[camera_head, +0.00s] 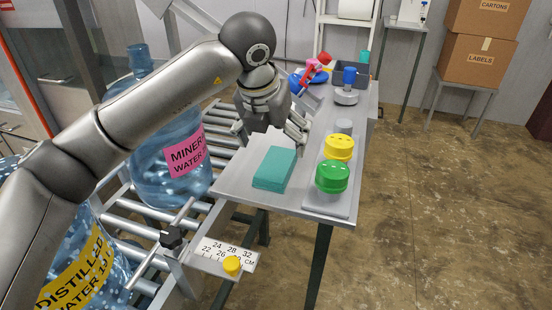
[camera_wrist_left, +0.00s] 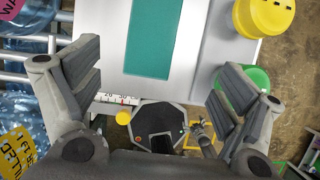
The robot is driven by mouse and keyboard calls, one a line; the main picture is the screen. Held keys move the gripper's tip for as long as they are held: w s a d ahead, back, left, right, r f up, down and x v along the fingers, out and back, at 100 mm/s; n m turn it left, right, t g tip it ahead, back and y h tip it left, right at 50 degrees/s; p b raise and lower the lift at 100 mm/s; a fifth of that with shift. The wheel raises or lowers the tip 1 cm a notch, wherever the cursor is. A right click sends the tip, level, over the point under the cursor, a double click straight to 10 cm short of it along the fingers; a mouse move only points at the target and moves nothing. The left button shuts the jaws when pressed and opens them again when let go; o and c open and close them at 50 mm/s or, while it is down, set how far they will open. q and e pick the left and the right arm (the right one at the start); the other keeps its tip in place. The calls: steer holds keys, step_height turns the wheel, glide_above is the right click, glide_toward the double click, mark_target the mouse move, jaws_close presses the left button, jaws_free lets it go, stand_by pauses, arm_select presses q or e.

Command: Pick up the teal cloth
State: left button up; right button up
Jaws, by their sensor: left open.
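The teal cloth (camera_head: 275,168) lies as a folded flat block on the grey table in the head view, towards the table's left side. It also shows at the top of the left wrist view (camera_wrist_left: 152,38), partly cut off by the frame edge. My left gripper (camera_head: 270,135) is open above the table, just behind the cloth and apart from it. In the left wrist view its two fingers (camera_wrist_left: 158,85) are spread wide with nothing between them. My right gripper is not in view.
Yellow caps (camera_head: 339,148) and green caps (camera_head: 332,177) stand right of the cloth. A blue-topped item (camera_head: 348,90) and a dark tray stand farther back. Water jugs (camera_head: 175,150) stand on the roller conveyor to the left. A ruler plate (camera_head: 225,254) is in front.

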mark_target(276, 164)
arm_select(q)
steer(key=shift+w+a+f+p, duration=0.2)
steer(key=shift+w+f+p, duration=0.15)
steer(key=shift+w+f, duration=0.3)
steer(key=f, duration=0.1)
steer(key=f+p, duration=0.1)
steer(key=shift+d+f, duration=0.2)
steer(key=shift+f, duration=0.15)
steer(key=shift+w+f, duration=0.2)
steer(key=shift+f, duration=0.1)
steer(key=shift+w+f+p, duration=0.25)
steer(key=shift+f+p, duration=0.05)
steer(key=p+x, duration=0.2)
steer(key=x, duration=0.2)
steer(key=shift+w, duration=0.15)
steer(key=shift+w+f, duration=0.15)
steer(key=shift+f, duration=0.05)
steer(key=c, duration=1.1)
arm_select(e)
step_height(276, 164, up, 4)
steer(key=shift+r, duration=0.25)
